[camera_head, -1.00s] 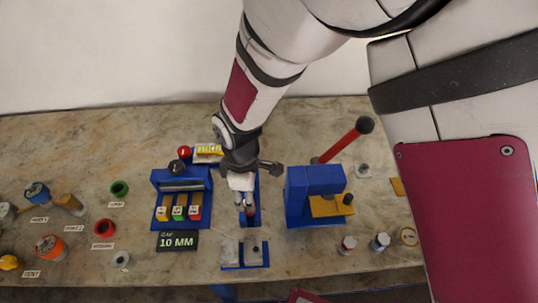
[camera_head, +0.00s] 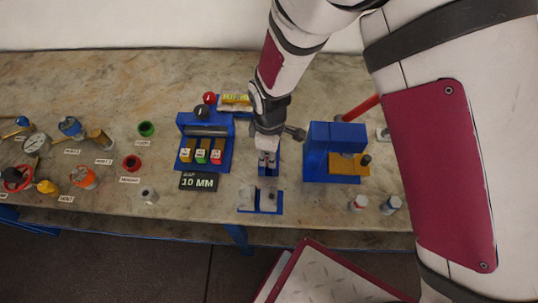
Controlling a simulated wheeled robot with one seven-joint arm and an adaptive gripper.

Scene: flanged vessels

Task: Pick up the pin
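My gripper (camera_head: 267,162) points down over a narrow blue fixture (camera_head: 277,165) in the middle of the bench, between the blue block rack and the blue press. Its fingers look close together, but the view is too small to tell whether they are shut or hold anything. I cannot make out a pin clearly; it may be hidden by the fingers or the wrist. Just in front of the fixture is a blue tray (camera_head: 279,211) with grey metal blocks (camera_head: 268,200).
The blue rack (camera_head: 223,160) with coloured blocks and a "10 MM" sign (camera_head: 199,181) stands left of my gripper. The blue press (camera_head: 318,165) with a red lever (camera_head: 361,108) stands close on the right. Flanged parts and labels lie far left. Small bottles (camera_head: 358,203) stand front right.

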